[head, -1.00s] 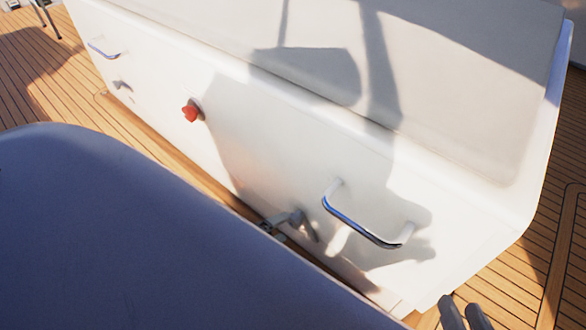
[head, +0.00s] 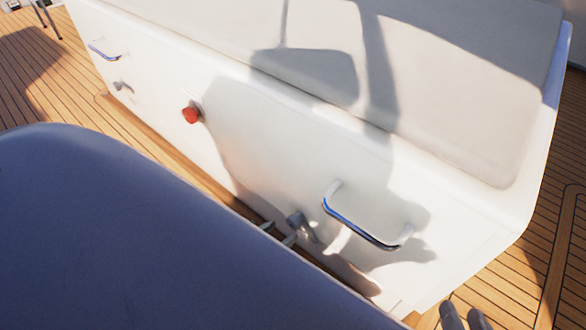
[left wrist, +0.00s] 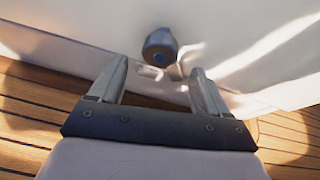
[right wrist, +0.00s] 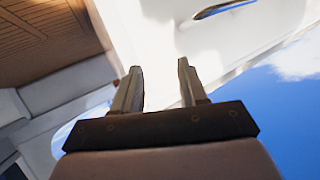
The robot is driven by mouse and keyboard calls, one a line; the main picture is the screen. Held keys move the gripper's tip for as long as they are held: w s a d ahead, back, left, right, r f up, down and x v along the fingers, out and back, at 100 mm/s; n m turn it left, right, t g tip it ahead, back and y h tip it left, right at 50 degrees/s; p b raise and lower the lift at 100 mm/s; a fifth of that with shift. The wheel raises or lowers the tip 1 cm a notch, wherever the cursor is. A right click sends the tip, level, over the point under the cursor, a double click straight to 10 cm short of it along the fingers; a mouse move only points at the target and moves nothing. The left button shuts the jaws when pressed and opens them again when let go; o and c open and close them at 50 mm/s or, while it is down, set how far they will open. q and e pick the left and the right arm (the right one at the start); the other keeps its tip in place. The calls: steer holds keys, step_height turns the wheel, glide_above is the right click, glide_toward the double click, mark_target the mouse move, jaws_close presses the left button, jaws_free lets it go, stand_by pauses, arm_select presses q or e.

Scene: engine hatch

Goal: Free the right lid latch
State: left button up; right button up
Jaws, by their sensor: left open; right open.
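The right lid latch (head: 301,227) is a small grey metal piece low on the white hatch front, below and left of the right chrome handle (head: 368,226). My left gripper (head: 279,233) is open, with its fingertips just left of and below the latch in the head view. In the left wrist view the latch's rounded end (left wrist: 160,46) lies ahead, centred beyond the open fingertips (left wrist: 162,70), with nothing between them. I cannot tell whether they touch it. My right gripper (head: 463,316) is open and empty near the hatch's lower right corner; its fingers also show in the right wrist view (right wrist: 159,66).
A dark blue rounded surface (head: 150,240) fills the lower left. Wooden deck (head: 530,262) is open on the right.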

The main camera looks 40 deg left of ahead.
mark_target(291, 225)
arm_select(q)
steer(key=b+x, duration=0.3)
steer(key=x, duration=0.2)
steer(key=shift+w+f, duration=0.3)
steer(key=shift+w+b, duration=0.5)
steer(key=shift+w, duration=0.05)
arm_select(e)
steer(key=shift+w+a+f+t+y, duration=0.25)
steer(key=shift+a+t+y, duration=0.2)
steer(key=shift+a, duration=0.2)
arm_select(q)
steer(key=c, duration=1)
